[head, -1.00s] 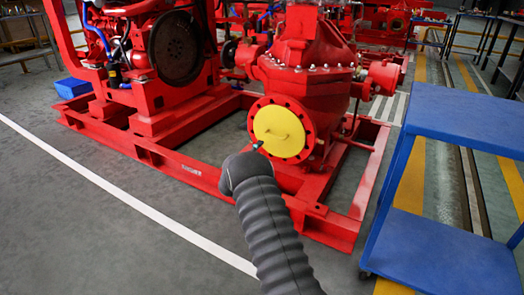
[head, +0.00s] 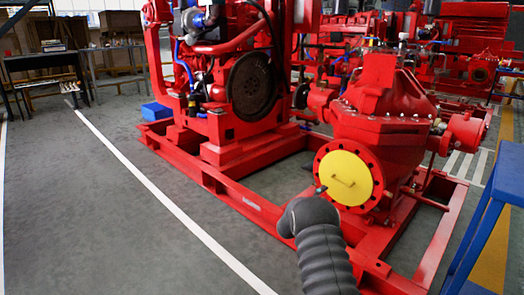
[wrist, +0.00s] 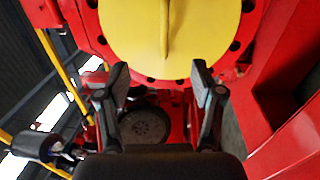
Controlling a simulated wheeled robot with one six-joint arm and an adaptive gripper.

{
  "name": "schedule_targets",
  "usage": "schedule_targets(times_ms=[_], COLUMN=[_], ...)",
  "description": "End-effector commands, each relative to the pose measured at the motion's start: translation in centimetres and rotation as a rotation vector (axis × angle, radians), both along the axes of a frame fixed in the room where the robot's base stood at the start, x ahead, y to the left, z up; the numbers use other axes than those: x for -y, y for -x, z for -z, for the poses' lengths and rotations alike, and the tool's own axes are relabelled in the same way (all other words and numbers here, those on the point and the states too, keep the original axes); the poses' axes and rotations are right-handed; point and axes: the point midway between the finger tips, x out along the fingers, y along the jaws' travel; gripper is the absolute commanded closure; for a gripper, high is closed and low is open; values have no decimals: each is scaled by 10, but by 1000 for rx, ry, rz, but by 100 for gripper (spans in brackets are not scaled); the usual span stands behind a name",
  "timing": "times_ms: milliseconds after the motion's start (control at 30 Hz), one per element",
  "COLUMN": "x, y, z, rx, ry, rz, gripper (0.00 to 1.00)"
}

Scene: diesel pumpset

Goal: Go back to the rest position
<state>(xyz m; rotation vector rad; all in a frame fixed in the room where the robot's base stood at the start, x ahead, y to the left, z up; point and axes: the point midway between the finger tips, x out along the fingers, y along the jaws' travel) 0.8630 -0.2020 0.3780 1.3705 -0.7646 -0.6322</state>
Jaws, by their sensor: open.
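My gripper (wrist: 160,88) is open and empty in the wrist view, with its two dark fingers spread apart. Ahead of the fingers is the yellow round cover (wrist: 195,35) with a bar handle (wrist: 165,30), which lies beyond the gap between the fingertips. In the head view the yellow cover (head: 345,178) sits on the red flange of the pump (head: 385,115). My dark ribbed arm rises from the bottom, and its end stands just in front of the cover's lower left. In the head view the fingers are mostly hidden behind my wrist.
The red base frame (head: 235,203) runs around the pump and engine (head: 235,85). A blue cart (head: 490,215) stands at the right edge. A blue box (head: 157,112) lies by the frame. Grey floor left of the frame is clear, crossed by a white line (head: 150,187).

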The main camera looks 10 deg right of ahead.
Motion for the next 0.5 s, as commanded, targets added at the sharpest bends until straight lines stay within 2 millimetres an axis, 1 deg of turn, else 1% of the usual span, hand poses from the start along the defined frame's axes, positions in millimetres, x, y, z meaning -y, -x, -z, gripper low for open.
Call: schedule_targets(times_ms=[67, 167, 200, 267, 300, 333, 367, 400, 467, 500], x=[1, 11, 15, 19, 22, 24, 25, 26, 26, 24], y=[1, 19, 30, 49, 63, 74, 84, 99, 122, 138], z=[4, 30, 44, 66, 78, 83, 87, 89, 88, 85], rx=[-51, -162, -215, -291, -340, -374, -404, -444, -498, -532], ry=[16, -13, -34, -67, -95, -116, -139, -173, -228, -270], rz=[12, 85, 117, 164, 198, 223, 249, 281, 329, 360], gripper=[33, 33, 33, 33, 33, 33, 33, 33, 33, 33])
